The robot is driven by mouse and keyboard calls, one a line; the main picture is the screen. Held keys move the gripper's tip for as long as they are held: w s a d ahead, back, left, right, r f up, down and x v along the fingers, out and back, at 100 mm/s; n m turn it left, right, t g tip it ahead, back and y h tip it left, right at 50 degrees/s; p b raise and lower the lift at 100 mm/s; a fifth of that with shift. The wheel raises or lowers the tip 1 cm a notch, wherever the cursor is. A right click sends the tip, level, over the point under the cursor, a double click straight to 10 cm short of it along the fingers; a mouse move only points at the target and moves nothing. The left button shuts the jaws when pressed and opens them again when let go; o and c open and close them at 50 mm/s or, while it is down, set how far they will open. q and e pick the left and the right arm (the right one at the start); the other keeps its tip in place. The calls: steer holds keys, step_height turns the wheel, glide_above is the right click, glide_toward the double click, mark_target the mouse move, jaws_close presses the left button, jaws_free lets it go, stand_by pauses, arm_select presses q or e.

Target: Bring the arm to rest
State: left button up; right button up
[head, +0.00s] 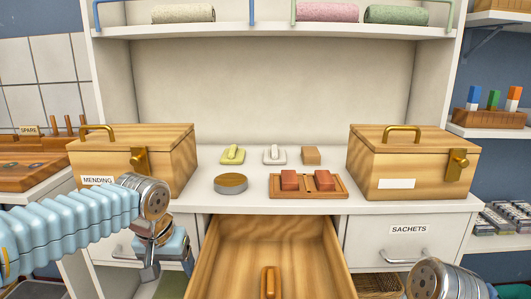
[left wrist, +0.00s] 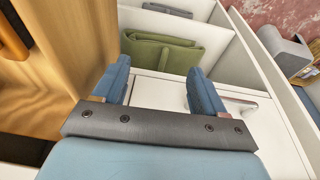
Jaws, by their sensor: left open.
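My left arm (head: 70,230) reaches in from the left in the head view. Its gripper (head: 152,268) hangs down in front of the white cabinet, left of the pulled-out wooden drawer (head: 215,272). In the left wrist view the left gripper (left wrist: 162,82) is open, its two blue fingers apart with nothing held between them. A part of my right arm (head: 435,280) shows at the bottom right of the head view; its gripper is out of view.
The open drawer juts out at bottom centre. Wooden boxes (head: 135,150) (head: 415,160) flank the counter, with a tray of red blocks (head: 308,194) and a round tin (head: 230,183) between. A folded green cloth (left wrist: 160,52) lies in a white compartment beyond the left gripper.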

arm_select(q)
step_height(320, 180, down, 15)
steer(key=w+a+h, duration=0.1)
steer(key=a, duration=0.1)
steer(key=s+d+f+g+h, duration=0.1)
steer(key=s+d+f, duration=0.25)
steer(key=f, duration=0.55)
steer(key=s+d+f+g+h, duration=0.1)
steer(key=s+d+f, duration=0.25)
steer(key=f, duration=0.65)
steer(key=s+d+f+n, duration=0.2)
steer(key=s+d+f, duration=0.2)
steer(key=s+f, duration=0.4)
steer(key=shift+s+d+f+h, duration=0.3)
steer(key=shift+s+d+h, duration=0.1)
steer(key=shift+s, duration=0.75)
arm_select(e)
steer(key=shift+w+d+r, duration=0.1)
steer(key=shift+w+d, duration=0.15)
steer(key=shift+w, duration=0.3)
steer(key=shift+o, duration=0.3)
